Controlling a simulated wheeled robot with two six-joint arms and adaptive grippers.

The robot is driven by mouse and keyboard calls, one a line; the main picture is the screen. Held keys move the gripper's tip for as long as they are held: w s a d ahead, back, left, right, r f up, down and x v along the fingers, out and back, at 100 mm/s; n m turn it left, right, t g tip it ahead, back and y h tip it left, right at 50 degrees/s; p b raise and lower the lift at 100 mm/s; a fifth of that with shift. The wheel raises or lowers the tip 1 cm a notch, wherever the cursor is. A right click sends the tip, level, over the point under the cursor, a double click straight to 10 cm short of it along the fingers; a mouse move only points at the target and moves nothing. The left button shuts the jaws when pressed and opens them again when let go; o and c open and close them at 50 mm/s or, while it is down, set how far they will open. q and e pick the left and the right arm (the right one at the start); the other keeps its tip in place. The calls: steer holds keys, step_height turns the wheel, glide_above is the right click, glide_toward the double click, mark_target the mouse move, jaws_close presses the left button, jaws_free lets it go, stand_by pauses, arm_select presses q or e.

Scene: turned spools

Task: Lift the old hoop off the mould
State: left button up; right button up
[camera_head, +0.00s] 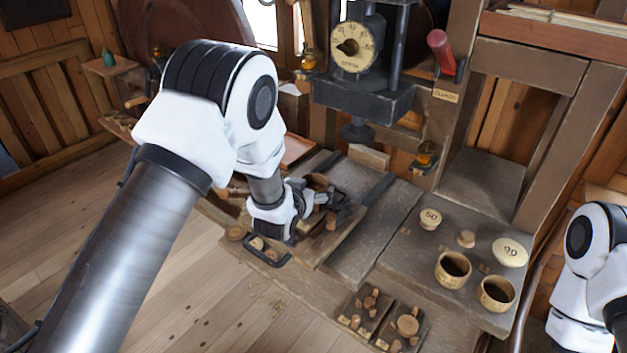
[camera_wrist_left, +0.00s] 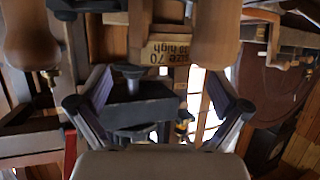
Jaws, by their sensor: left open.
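My left gripper (camera_head: 335,200) is low over the sliding board in front of the press, with its jaws open. It also shows in the left wrist view (camera_wrist_left: 160,95), its two fingers spread wide with nothing clearly between them. A round brown wooden piece (camera_head: 316,182) sits right behind the gripper and is partly covered by it. I cannot tell whether it is the mould or the hoop. My right gripper is out of view.
The dark press (camera_head: 362,95) with a round dial (camera_head: 357,47) stands behind the board. On the bench (camera_head: 400,255) to the right are cups (camera_head: 452,270) and discs marked 50 and 90 (camera_head: 510,252). Small trays of pegs (camera_head: 362,308) lie in front. A dark handle (camera_head: 268,262) sticks out near the gripper.

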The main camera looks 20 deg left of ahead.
mark_target(317, 179)
arm_select(q)
steer(key=p+x, duration=0.1)
steer(key=x, duration=0.4)
steer(key=shift+f, duration=0.15)
steer(key=shift+s, duration=0.2)
steer(key=shift+s+r, duration=0.25)
steer(key=shift+r, duration=0.05)
steer(key=c, duration=0.7)
steer(key=shift+w+f, duration=0.1)
steer(key=shift+w, duration=0.05)
